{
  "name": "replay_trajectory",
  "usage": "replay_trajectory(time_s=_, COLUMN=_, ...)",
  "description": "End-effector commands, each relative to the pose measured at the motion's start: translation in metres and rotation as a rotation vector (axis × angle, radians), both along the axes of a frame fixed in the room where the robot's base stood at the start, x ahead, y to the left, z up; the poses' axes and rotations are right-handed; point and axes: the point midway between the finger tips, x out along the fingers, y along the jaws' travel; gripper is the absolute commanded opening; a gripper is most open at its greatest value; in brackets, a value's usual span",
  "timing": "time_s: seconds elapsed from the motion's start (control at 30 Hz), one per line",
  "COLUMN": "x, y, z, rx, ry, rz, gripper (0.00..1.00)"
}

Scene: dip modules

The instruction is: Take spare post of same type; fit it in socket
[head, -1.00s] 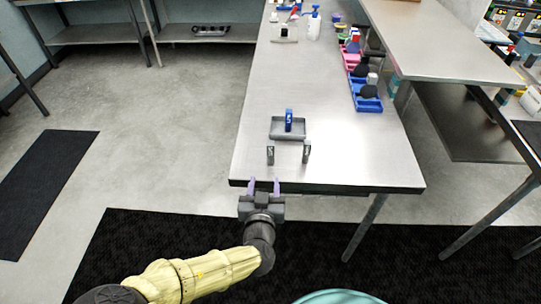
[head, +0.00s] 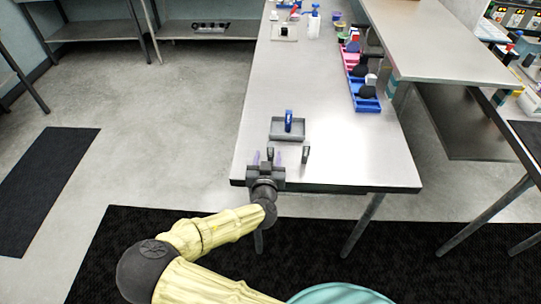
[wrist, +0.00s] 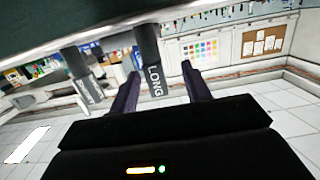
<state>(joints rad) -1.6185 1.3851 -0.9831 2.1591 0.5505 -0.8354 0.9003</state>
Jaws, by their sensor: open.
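My gripper (head: 270,158) is open at the near edge of the steel table. One dark grey post (head: 270,151) stands upright between or just beyond its fingers. In the wrist view, which looks upside down, this post (wrist: 149,65) reads "LONG" and shows between my two fingers (wrist: 160,85). A second grey post (head: 306,154) stands to the right; in the wrist view (wrist: 82,72) its lettering is unclear. A blue post (head: 289,121) with a white mark stands in a shallow grey tray (head: 275,136). I cannot pick out the socket for certain.
Blue (head: 367,103) and pink (head: 352,69) bins line the table's right side. A white plate with a dark part (head: 284,34) and a white spray bottle (head: 313,22) are at the far end. The table's middle is clear.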

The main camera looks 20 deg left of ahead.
Motion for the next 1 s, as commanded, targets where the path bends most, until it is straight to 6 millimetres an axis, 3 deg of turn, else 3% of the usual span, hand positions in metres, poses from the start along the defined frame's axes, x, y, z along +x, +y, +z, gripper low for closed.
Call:
replay_trajectory(time_s=0.17, x=0.007, y=0.000, z=0.001, rx=0.000, ry=-0.001, rz=0.000, gripper=0.48)
replay_trajectory(time_s=0.53, x=0.049, y=0.004, z=-0.007, rx=-0.001, ry=-0.001, rz=0.000, gripper=0.48)
replay_trajectory(time_s=1.0, x=0.051, y=0.005, z=-0.009, rx=0.000, ry=0.000, rz=0.000, gripper=0.48)
